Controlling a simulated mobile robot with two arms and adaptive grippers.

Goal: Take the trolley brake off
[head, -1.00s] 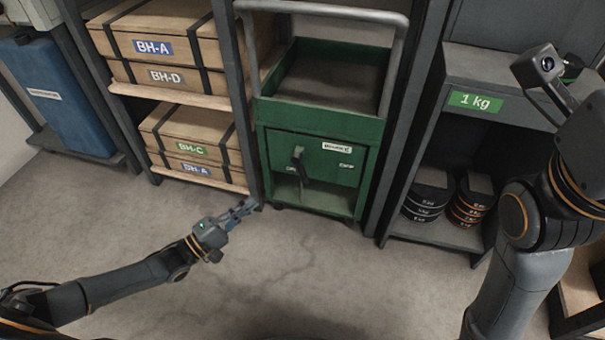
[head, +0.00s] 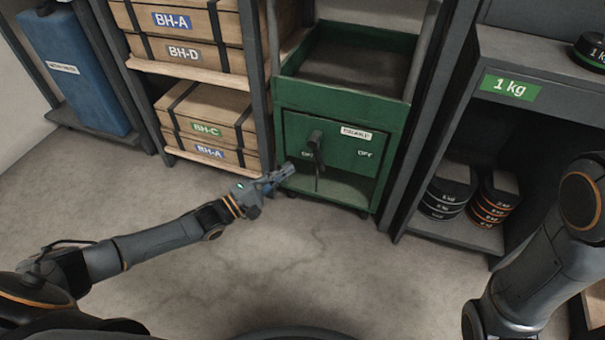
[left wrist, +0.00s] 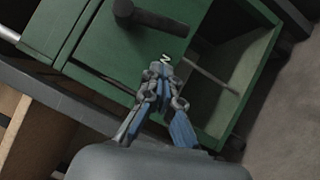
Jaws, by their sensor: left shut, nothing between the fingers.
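The green trolley (head: 345,106) stands between the shelves, with a BRAKE label (head: 356,132) on its front panel. A dark brake lever (head: 316,146) sticks out of this panel and points down, beside the partly covered ON mark (head: 306,154). The OFF mark (head: 365,154) is to its right. My left gripper (head: 290,170) is shut and empty, low and left of the lever. In the left wrist view its fingertips (left wrist: 160,72) are close to a white letter N, and the dark lever (left wrist: 150,17) is above them. I cannot tell whether they touch the panel. My right gripper is out of view.
A shelf with wooden crates (head: 205,115) stands close on the trolley's left. A shelf with stacked weights (head: 447,195) is on its right. A blue container (head: 75,70) stands far left. The concrete floor (head: 280,265) in front is clear.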

